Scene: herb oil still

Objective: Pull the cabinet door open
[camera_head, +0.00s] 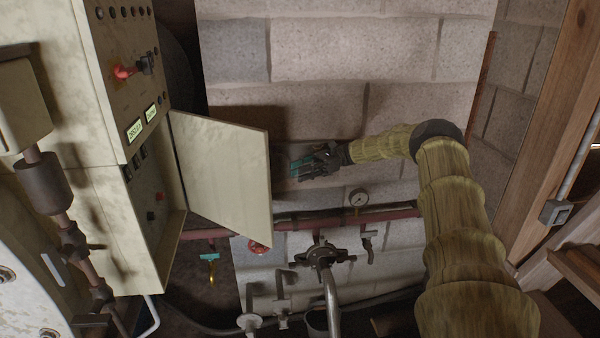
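The cabinet door (225,175) is a pale cream panel, hinged on the cream cabinet (145,215) at the left. It stands swung well out from the cabinet, and switches on the inner panel show behind it. My gripper (295,170) is just right of the door's free edge, with its dark and teal fingers pointing left toward it. A small gap seems to lie between fingers and door, though contact at the far side cannot be judged. No object shows in the fingers, and their spacing is too small to make out.
A wooden post (550,130) stands at right. The wall above my gripper is clear.

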